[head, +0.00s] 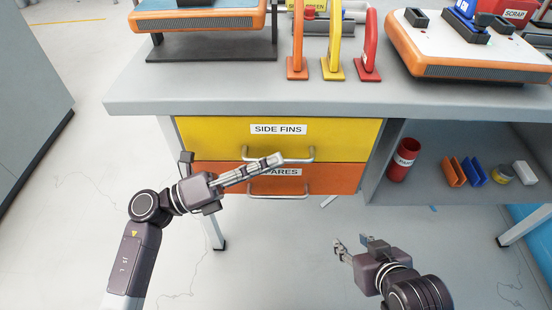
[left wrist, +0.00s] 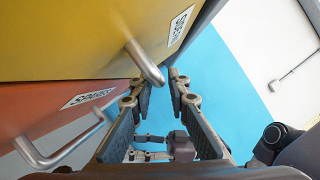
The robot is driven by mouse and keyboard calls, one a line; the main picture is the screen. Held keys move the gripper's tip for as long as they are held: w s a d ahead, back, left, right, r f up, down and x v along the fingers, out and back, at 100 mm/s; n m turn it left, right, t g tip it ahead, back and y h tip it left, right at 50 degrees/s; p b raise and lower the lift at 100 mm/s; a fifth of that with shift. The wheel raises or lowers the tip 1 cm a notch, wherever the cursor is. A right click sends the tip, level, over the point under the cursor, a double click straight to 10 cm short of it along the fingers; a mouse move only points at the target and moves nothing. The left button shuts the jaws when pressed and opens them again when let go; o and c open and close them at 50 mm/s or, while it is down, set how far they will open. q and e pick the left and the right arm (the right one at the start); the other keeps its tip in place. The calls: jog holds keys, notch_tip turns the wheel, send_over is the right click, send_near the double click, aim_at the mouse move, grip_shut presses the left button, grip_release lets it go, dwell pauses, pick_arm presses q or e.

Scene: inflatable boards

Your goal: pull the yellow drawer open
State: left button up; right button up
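The yellow drawer (head: 222,139), labelled SIDE FINS, is closed under the workbench. Its metal bar handle (head: 299,159) runs along its lower front. My left gripper (head: 277,160) reaches across the drawer front with its fingertips at the handle. In the left wrist view its fingers (left wrist: 178,78) are apart with a gap between them. The yellow drawer's handle (left wrist: 142,62) shows beside the left finger there, not clearly between the fingers; contact cannot be told. My right gripper (head: 341,250) is low in front of the bench, empty, its fingers apart.
An orange drawer (head: 347,177), labelled SPARES, with its own handle (head: 292,194), sits directly below. An open shelf (head: 438,185) at the right holds a red cup (head: 403,160) and small parts. Floor in front is clear.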

pick_arm(q)
jog(key=shift+x, duration=0.8)
grip_shut()
